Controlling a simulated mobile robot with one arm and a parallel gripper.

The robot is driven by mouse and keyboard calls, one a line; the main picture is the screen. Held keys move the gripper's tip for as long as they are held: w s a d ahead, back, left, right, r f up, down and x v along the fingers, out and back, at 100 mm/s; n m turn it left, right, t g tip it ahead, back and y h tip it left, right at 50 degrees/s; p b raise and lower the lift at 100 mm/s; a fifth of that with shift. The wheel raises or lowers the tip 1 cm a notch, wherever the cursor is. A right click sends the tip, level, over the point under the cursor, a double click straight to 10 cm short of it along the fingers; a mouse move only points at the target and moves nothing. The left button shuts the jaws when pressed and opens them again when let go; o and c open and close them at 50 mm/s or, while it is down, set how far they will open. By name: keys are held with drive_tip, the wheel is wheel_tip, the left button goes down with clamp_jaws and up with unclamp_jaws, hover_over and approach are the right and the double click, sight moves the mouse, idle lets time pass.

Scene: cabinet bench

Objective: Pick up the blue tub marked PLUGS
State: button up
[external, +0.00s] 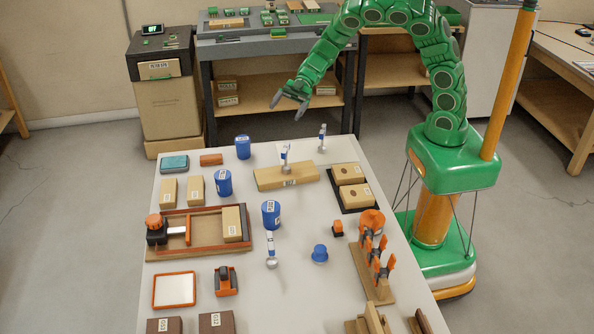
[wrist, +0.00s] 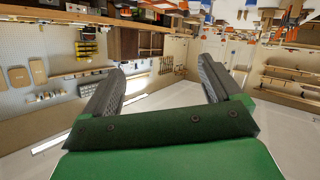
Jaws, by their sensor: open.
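Three blue tubs with white labels stand on the white table. One tub (external: 243,147) is near the far edge, one (external: 224,184) is closer and left, and one (external: 271,215) is nearer the middle. The lettering is too small to read, so I cannot tell which is marked PLUGS. My gripper (external: 287,108) is open and empty, raised above and beyond the table's far edge, apart from all the tubs. In the wrist view its two fingers (wrist: 160,72) are spread with nothing between them, and I make out no tub there.
A black tray (external: 352,186) holds two boxes. A red-edged wooden tray (external: 190,249) is at left, and an orange-clipped rack (external: 372,262) at right. A grey workbench (external: 330,34) stands behind.

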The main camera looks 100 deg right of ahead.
drive_tip(key=w+a+m+t+h, duration=0.1)
drive_tip(key=w+a+m, duration=0.15)
drive_tip(key=a, duration=0.65)
drive_tip(key=w+a+m+t+h, duration=0.15)
drive_tip(key=w+a, duration=0.25)
drive_tip(key=a, duration=0.6)
drive_tip(key=s+a+f+m+h, duration=0.1)
drive_tip(key=s+a+f+m, duration=0.15)
drive_tip(key=a, duration=0.65)
approach(278, 204)
drive_tip(key=w+f, duration=0.1)
drive_tip(key=w, duration=0.2)
drive_tip(key=shift+a+f, duration=0.45)
drive_tip(key=shift+f, duration=0.1)
drive_tip(key=shift+x, duration=3.85)
drive_tip(key=c, duration=1.2)
